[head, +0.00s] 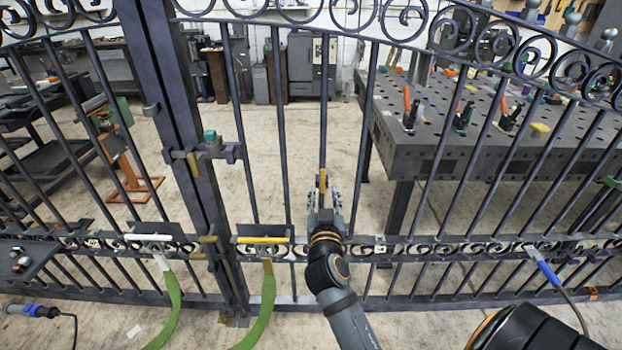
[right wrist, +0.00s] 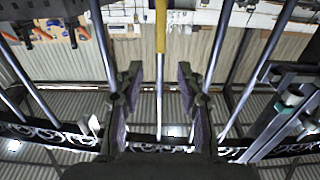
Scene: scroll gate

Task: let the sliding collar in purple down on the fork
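My right gripper (head: 324,196) is in front of the right gate leaf, at one of its upright bars. Its fingers are open on either side of this bar, which has a yellow section (head: 322,182). In the right wrist view the bar with its yellow part (right wrist: 160,26) runs between the spread fingers (right wrist: 155,98), with gaps on both sides. A grey latch (head: 222,152) with a teal piece (head: 210,136) is on the gate to the left, apart from the gripper. I cannot make out a purple collar or clearly identify the fork. My left gripper is not in view.
The dark gate post (head: 172,110) stands left of the gripper. A yellow-topped holder (head: 262,240) and a white-topped one (head: 149,238) carry green straps low on the gate. A perforated metal table (head: 440,140) with clamps stands behind the bars.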

